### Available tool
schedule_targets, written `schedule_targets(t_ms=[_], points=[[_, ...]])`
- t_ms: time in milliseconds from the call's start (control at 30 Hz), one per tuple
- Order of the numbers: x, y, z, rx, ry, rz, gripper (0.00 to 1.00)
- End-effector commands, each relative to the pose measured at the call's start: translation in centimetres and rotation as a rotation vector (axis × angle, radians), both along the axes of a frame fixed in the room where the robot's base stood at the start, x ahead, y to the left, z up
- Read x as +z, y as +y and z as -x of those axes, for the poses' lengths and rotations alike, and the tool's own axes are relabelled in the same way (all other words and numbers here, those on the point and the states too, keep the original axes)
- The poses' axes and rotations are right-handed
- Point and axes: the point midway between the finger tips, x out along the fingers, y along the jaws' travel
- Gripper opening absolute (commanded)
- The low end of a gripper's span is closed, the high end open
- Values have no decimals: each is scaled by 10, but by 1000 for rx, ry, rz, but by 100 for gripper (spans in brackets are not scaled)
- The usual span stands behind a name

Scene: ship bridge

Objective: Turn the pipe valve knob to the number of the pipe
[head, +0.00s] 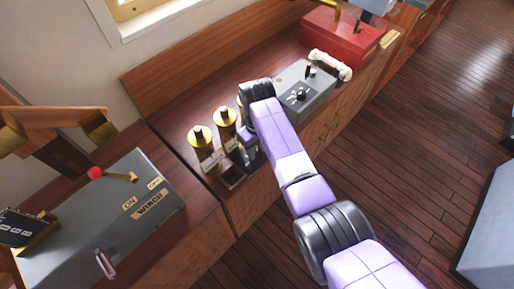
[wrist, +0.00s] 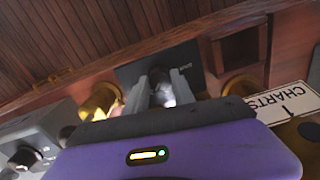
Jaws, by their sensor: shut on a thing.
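My gripper (head: 248,154) is low over the wooden counter, beside two brass cylinders (head: 226,118) (head: 201,138). In the wrist view its two grey fingers (wrist: 162,90) are closed around a small grey rounded piece (wrist: 160,82), in front of a dark plate (wrist: 130,72). This piece may be the valve knob, but its shape and any pointer on it are mostly hidden by the fingers. No valve number can be read. The arm hides part of the counter around the gripper in the head view.
A label reading CHARTS (wrist: 277,102) shows upside down beside the gripper. A grey console with a black knob (head: 300,95) stands behind to the right, with a red box (head: 343,40) beyond. A grey winch box (head: 130,210) stands at left. Wooden floor (head: 420,120) is open at right.

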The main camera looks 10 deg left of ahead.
Motion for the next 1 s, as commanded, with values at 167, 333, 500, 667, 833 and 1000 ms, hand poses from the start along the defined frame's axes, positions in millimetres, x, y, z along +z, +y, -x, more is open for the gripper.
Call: schedule_targets(t_ms=[167, 333, 500, 667, 833, 1000], points=[[0, 0, 0, 0, -1, -1, 46], [0, 0, 0, 1, -1, -1, 52], [1, 0, 0, 1, -1, -1, 52], [13, 0, -1, 1, -3, -1, 52], [41, 1, -1, 1, -4, -3, 52], [65, 0, -1, 1, -2, -2, 52]])
